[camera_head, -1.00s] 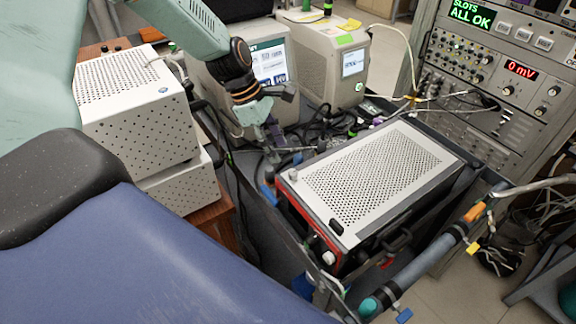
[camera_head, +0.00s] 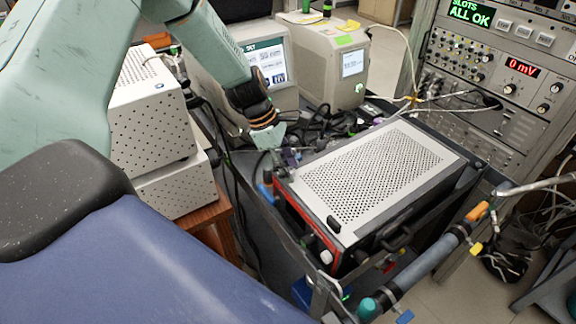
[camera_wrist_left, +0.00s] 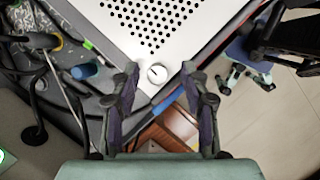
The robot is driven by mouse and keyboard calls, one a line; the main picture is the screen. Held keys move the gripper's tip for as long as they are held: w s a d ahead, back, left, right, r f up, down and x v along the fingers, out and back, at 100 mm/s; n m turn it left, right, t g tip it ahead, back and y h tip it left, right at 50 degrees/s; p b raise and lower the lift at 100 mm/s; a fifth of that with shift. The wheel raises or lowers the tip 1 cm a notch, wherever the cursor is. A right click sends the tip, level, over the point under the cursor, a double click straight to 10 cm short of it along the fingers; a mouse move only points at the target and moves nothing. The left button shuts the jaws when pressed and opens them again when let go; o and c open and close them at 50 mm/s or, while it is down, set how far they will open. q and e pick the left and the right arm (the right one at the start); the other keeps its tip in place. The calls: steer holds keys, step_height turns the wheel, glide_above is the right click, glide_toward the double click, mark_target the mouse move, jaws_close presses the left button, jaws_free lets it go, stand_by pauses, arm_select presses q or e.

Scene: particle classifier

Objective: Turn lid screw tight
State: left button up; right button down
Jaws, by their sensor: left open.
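The lid (camera_head: 372,150) is a white perforated plate on a dark case with red edging. In the left wrist view the pale round lid screw (camera_wrist_left: 157,73), with a slot across its top, sits at the lid's (camera_wrist_left: 185,50) corner. My left gripper (camera_head: 281,170) is at the lid's left corner and hides the screw in the head view. In the wrist view its two open fingers (camera_wrist_left: 160,74) stand on either side of the screw, with a gap on each side. I cannot tell the height of the fingertips over the screw.
A black knob (camera_head: 334,223) stands on the lid's front corner. White perforated boxes (camera_head: 150,125) stand at left, and two instruments with screens (camera_head: 352,62) stand behind. Loose cables (camera_head: 325,122) lie behind the lid. An electronics rack (camera_head: 500,110) stands at right.

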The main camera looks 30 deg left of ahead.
arm_select(q)
steer(key=shift+a, duration=0.2)
steer(key=shift+c, duration=1)
steer(key=shift+w+a+f, duration=0.15)
steer(key=shift+a+f, duration=0.05)
steer(key=c, duration=0.3)
steer(key=shift+d, duration=0.1)
steer(key=shift+c, duration=0.7)
steer(key=shift+d+r, duration=0.15)
steer(key=shift+r, duration=0.05)
jaws_close()
arm_select(e)
steer(key=shift+a, duration=0.2)
arm_select(q)
steer(key=shift+f, duration=0.1)
arm_select(e)
steer(key=shift+w, duration=0.1)
